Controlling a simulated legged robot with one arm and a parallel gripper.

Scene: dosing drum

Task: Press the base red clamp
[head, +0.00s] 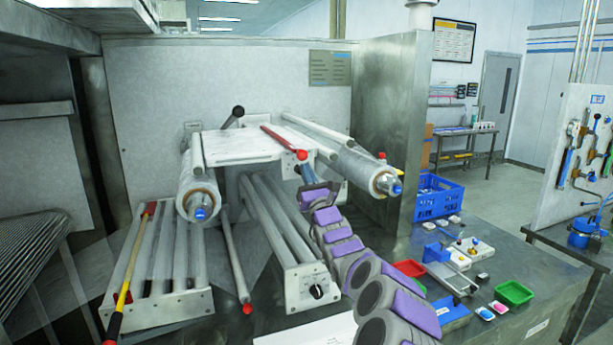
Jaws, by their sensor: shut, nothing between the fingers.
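Several red parts show, and I cannot tell which is the base red clamp. A rod with a red tip (247,308) leans down in front of the left roller frame. A red bar (277,138) lies across the white top plate, with a red knob (301,155) at its near end. A yellow-and-red handled rod (127,270) rests along the left frame. My gripper (306,172) is small in view at the end of my purple and grey arm, close to the red knob. It is shut and empty. Whether it touches the knob is hard to tell.
Film rolls (199,190) and (372,172) flank the white top plate (245,146). Red (409,268) and green trays (514,292), a blue device (437,253) and a blue crate (435,197) occupy the right of the bench.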

